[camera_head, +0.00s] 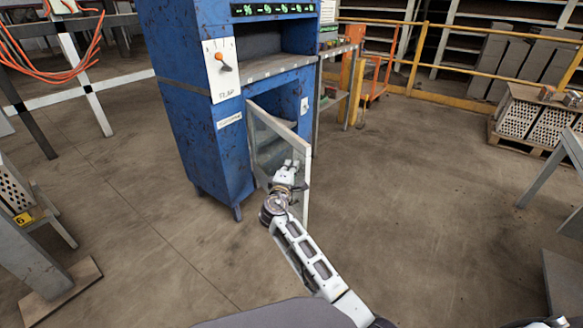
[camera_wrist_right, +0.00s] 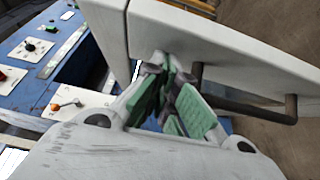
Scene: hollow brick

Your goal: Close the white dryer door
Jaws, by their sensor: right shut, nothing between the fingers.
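The white dryer door (camera_head: 266,140) stands open, swung out from the lower opening of the blue dryer (camera_head: 205,130). It is a pale framed panel hinged at its left side. My right gripper (camera_head: 290,168) is at the door's free right part and overlaps it in the head view. In the right wrist view its green-padded fingers (camera_wrist_right: 175,97) are closed together with nothing between them. They are close to the white door panel (camera_wrist_right: 225,45) and next to a dark bar handle (camera_wrist_right: 250,108). I cannot tell whether they touch. My left gripper is not in view.
A metal rack (camera_head: 338,90) stands right of the dryer. Yellow railings (camera_head: 450,88) and a pallet (camera_head: 530,118) are farther back. The floor right of the door is clear.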

